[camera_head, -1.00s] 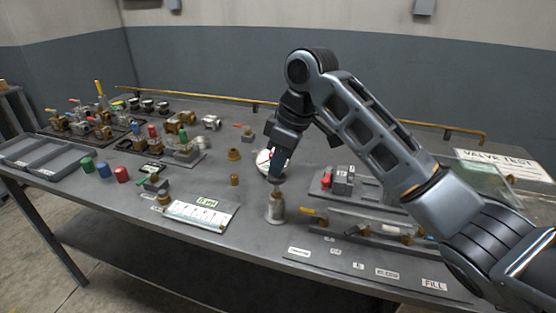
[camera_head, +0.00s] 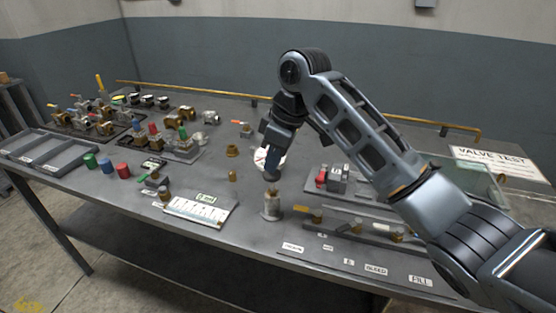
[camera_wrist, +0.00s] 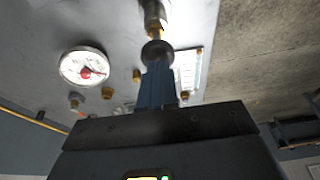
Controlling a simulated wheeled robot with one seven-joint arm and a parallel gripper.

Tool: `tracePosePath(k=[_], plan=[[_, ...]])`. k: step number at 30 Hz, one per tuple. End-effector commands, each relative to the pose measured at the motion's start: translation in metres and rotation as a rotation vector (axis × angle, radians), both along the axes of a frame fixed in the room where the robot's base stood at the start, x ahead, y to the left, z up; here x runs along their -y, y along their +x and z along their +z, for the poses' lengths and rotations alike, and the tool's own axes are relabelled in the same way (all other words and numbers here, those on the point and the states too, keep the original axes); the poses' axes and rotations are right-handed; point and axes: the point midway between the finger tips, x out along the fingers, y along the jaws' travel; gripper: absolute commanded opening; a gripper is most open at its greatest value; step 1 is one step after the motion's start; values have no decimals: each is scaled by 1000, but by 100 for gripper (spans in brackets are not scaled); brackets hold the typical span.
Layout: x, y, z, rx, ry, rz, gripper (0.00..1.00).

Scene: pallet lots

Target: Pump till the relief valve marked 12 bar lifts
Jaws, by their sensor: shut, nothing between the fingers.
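My gripper (camera_head: 271,170) points down over the small metal pump (camera_head: 271,206) near the front edge of the bench. In the wrist view, my gripper's blue fingers (camera_wrist: 157,78) are closed together, with their tips at the pump's dark round knob (camera_wrist: 157,50). I cannot tell whether they touch it. The pump body (camera_wrist: 154,14) shows beyond the knob. A white round gauge with a red centre (camera_wrist: 84,66) lies beside them; in the head view the gauge (camera_head: 262,158) is partly hidden by my gripper. I cannot make out a 12 bar mark on any valve.
A white chart plate (camera_head: 199,211) lies left of the pump. Brass fittings (camera_head: 232,152) stand behind. Valves on racks and a grey tray (camera_head: 47,152) fill the left side. A labelled strip (camera_head: 350,262) and a VALVE TEST sign (camera_head: 500,163) are at right.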

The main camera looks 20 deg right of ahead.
Motion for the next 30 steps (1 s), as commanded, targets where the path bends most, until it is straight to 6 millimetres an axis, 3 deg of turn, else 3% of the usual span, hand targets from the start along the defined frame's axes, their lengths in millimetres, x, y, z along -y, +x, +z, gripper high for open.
tracePosePath(k=[6, 13, 19, 30], plan=[[10, -6, 47, 7, 2, 2, 0], [20, -12, 87, 7, 0, -1, 0], [23, -14, 99, 5, 0, 1, 0], [23, -15, 100, 5, 2, 0, 0]])
